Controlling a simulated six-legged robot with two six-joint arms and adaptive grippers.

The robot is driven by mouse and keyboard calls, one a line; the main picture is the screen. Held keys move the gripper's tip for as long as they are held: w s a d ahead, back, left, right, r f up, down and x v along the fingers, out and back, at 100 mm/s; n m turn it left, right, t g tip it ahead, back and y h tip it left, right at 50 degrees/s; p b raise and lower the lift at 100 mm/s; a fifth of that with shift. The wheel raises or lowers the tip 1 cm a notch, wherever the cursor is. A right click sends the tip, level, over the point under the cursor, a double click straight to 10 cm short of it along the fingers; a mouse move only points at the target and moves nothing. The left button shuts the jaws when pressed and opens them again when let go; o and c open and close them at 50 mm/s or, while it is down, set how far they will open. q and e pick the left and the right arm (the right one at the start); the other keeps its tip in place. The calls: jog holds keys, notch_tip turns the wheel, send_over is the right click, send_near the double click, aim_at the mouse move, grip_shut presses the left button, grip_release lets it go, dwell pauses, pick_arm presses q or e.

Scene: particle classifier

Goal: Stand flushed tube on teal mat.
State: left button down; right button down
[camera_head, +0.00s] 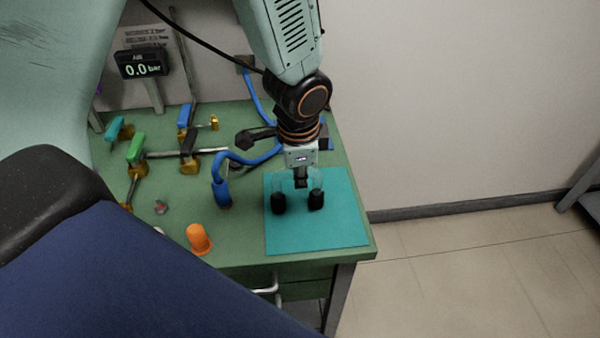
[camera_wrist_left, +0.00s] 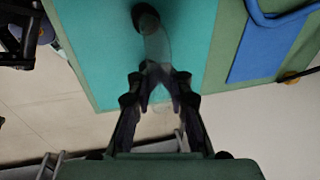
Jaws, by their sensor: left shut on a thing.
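The tube (camera_head: 317,180) is a clear arch with two black ends, over the teal mat (camera_head: 340,230) at the table's front right corner. My left gripper (camera_head: 301,182) comes down from above and is shut on the clear upper part of the tube. In the left wrist view the tube (camera_wrist_left: 157,48) runs between my left gripper's fingers (camera_wrist_left: 160,98), and one black end shows over the mat (camera_wrist_left: 100,55). The black ends look close to the mat; I cannot tell whether they touch it.
An orange cup-like piece (camera_head: 199,239) stands left of the mat. A blue-handled piece (camera_head: 221,192) with a blue hose is near the mat's left edge. The mat's front part is bare.

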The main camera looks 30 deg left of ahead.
pick_arm(q)
jog(key=shift+a+f, duration=0.1)
jog(key=shift+f, duration=0.1)
jog(key=c, duration=1.8)
grip_release()
jog(key=shift+a+f, duration=0.1)
jog(key=shift+a, duration=0.05)
jog(key=o, duration=0.3)
jog(key=shift+w, duration=0.1)
jog(key=shift+o, duration=1.2)
jog(key=shift+d, duration=0.2)
jog(key=shift+a, duration=0.1)
